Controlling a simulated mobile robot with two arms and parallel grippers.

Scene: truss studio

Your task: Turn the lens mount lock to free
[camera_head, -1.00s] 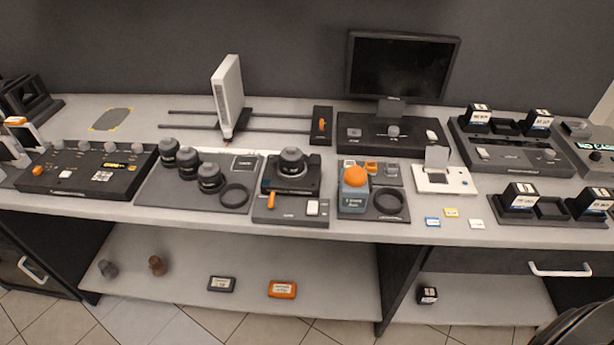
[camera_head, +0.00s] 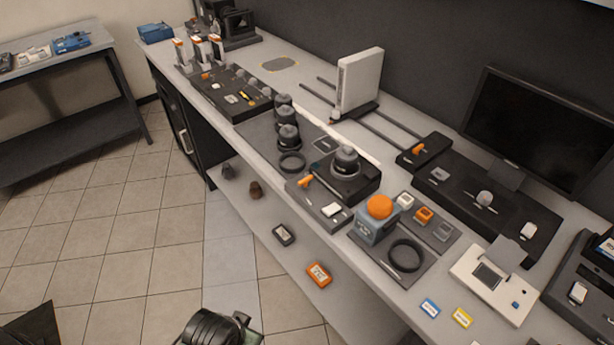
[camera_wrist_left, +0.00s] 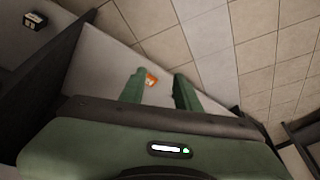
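The lens mount (camera_head: 352,186) is a dark block with a black lens (camera_head: 346,159) standing on it, near the bench's front edge in the head view. A small orange lever (camera_head: 305,181), which looks like the lock, sits at the left end of the grey plate (camera_head: 329,217) in front of the mount. My left gripper (camera_wrist_left: 159,86) shows in its wrist view with two green fingers apart and nothing between them. It points down toward the lower shelf and floor, away from the mount. My right gripper is not in view.
Several lenses (camera_head: 287,137) stand left of the mount. A blue-grey box with an orange dome (camera_head: 379,206) and a black ring (camera_head: 406,255) are to its right. A rail block (camera_head: 424,151) is behind. An orange case (camera_head: 319,274) lies on the lower shelf.

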